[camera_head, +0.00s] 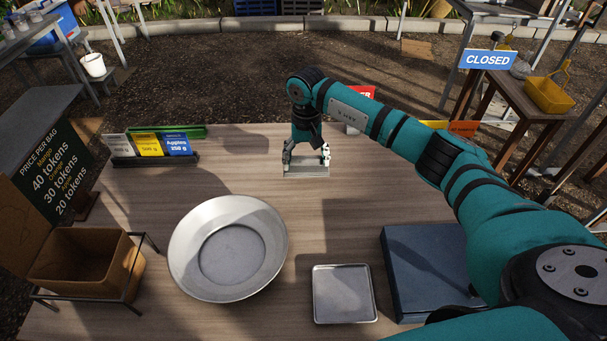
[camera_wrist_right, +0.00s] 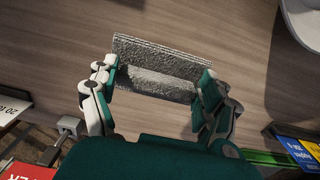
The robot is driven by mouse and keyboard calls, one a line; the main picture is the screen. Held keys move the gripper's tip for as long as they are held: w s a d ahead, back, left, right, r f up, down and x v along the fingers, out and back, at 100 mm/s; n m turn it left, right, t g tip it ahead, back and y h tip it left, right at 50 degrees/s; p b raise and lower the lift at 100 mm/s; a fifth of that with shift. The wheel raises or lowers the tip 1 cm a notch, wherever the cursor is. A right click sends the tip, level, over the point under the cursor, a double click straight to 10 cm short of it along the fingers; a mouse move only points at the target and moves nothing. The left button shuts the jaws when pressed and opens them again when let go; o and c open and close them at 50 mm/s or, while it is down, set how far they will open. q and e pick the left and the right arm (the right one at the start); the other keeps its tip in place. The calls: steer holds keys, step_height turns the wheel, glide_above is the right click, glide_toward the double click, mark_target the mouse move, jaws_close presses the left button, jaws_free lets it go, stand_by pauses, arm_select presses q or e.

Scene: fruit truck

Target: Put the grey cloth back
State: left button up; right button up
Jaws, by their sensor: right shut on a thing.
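The grey cloth (camera_wrist_right: 160,62) shows in the right wrist view as a folded, textured grey piece between the two fingers of my right gripper (camera_wrist_right: 155,88). In the head view the grey cloth (camera_head: 306,171) is below my right gripper (camera_head: 306,158), near the far edge of the wooden table (camera_head: 230,160). My right gripper is shut on the cloth, with one finger at each end of it. I cannot tell whether the cloth touches the table. My left gripper is not in view.
A metal bowl (camera_head: 184,250) and a small metal tray (camera_head: 344,294) stand nearer on the table. A dark blue flat box (camera_head: 425,262) is at right. A card holder (camera_head: 150,160) stands at far left, and a brown box (camera_head: 75,285) at near left. Table around the cloth is clear.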

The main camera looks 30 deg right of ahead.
mark_target(307, 166)
steer(key=shift+f, duration=0.95)
step_height(307, 166, down, 4)
steer(key=shift+r+p, duration=0.1)
steer(key=shift+p, duration=0.45)
steer(key=shift+f, duration=0.2)
steer(key=o, duration=1.3)
steer(key=shift+c, duration=0.2)
